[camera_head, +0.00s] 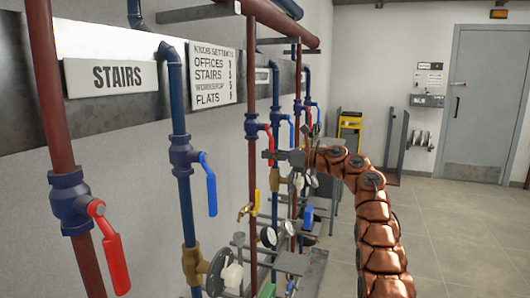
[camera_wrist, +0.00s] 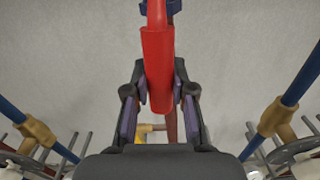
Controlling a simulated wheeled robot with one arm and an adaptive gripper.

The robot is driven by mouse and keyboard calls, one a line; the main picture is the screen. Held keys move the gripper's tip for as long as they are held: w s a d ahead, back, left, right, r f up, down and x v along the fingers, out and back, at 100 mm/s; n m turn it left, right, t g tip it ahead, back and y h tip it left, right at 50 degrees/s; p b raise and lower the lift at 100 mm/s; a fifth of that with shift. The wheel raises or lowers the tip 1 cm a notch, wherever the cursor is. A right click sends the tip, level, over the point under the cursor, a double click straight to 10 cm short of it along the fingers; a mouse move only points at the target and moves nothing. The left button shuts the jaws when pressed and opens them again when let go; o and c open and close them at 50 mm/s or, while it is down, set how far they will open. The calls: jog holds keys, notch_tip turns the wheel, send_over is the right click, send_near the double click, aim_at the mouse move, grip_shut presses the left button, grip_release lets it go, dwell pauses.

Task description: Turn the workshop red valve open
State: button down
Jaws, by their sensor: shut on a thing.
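A red lever handle (camera_wrist: 158,70) hangs down from a blue valve body in the wrist view. My gripper (camera_wrist: 160,98) has its two dark fingers with purple pads on either side of the handle's lower part and is shut on it. In the head view my gripper (camera_head: 284,156) is at the middle row of pipes, by a red handle (camera_head: 269,132) on a blue valve (camera_head: 252,126). The handle's lower end is partly hidden by my gripper there. The sign behind this pipe is mostly hidden, so its wording cannot be read.
A nearer red handle (camera_head: 114,262) and a blue handle (camera_head: 210,190) hang at the left, below a STAIRS sign (camera_head: 104,76). Gauges (camera_head: 268,237) and a yellow tap (camera_head: 248,210) stick out below my gripper. The floor (camera_head: 455,230) at right is clear.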

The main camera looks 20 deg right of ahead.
jog(key=shift+w+d+n+p, duration=0.25)
jog(key=shift+n+p, duration=0.15)
dwell(0.4)
jog(key=c, duration=0.9)
grip_release()
jog(key=shift+c, duration=0.2)
jog(key=v, duration=1.2)
